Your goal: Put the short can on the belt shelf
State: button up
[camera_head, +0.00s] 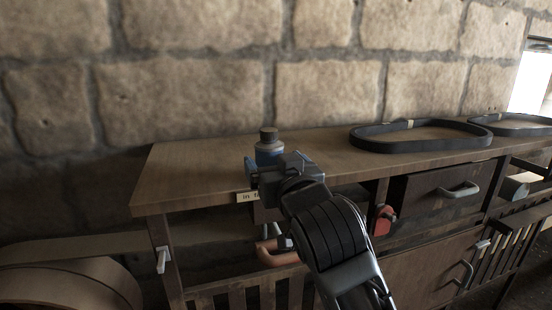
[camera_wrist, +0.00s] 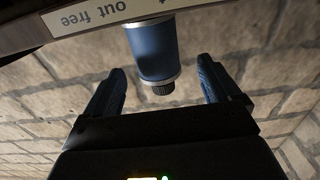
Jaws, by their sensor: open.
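A short blue can (camera_head: 268,152) with a dark cap stands upright on the wooden bench top (camera_head: 200,170), near its front edge at the left. My gripper (camera_head: 267,172) is at the can and hides its lower part in the head view. In the wrist view, which looks upside down, the can (camera_wrist: 152,48) shows between the two blue fingers of my open gripper (camera_wrist: 161,72). Gaps show on both sides, and the fingers do not appear to touch it. I cannot tell which surface is the belt shelf.
A black belt loop (camera_head: 420,136) lies on the bench top at the right, with another loop (camera_head: 515,124) farther right. A stone wall (camera_head: 200,90) stands behind. Drawers with handles (camera_head: 459,190) and a red-handled item (camera_head: 384,219) are below. Bare top lies between can and belt.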

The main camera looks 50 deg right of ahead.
aim_at(267, 144)
jog(key=x, duration=0.3)
jog(key=p+x, duration=0.1)
jog(key=x, duration=0.2)
jog(key=shift+d+r, duration=0.25)
jog(key=shift+w+d, duration=0.25)
jog(key=shift+w, duration=0.15)
jog(key=shift+c, duration=0.4)
jog(key=c, duration=1.1)
jog(key=shift+c, duration=0.2)
jog(key=shift+r, duration=0.5)
jog(key=r, duration=0.2)
jog(key=d+r, duration=0.1)
jog(key=shift+s+r, duration=0.4)
jog(key=s+d+r, duration=0.6)
jog(key=s+d, duration=0.1)
jog(key=shift+s+p, duration=0.35)
jog(key=shift+s, duration=0.05)
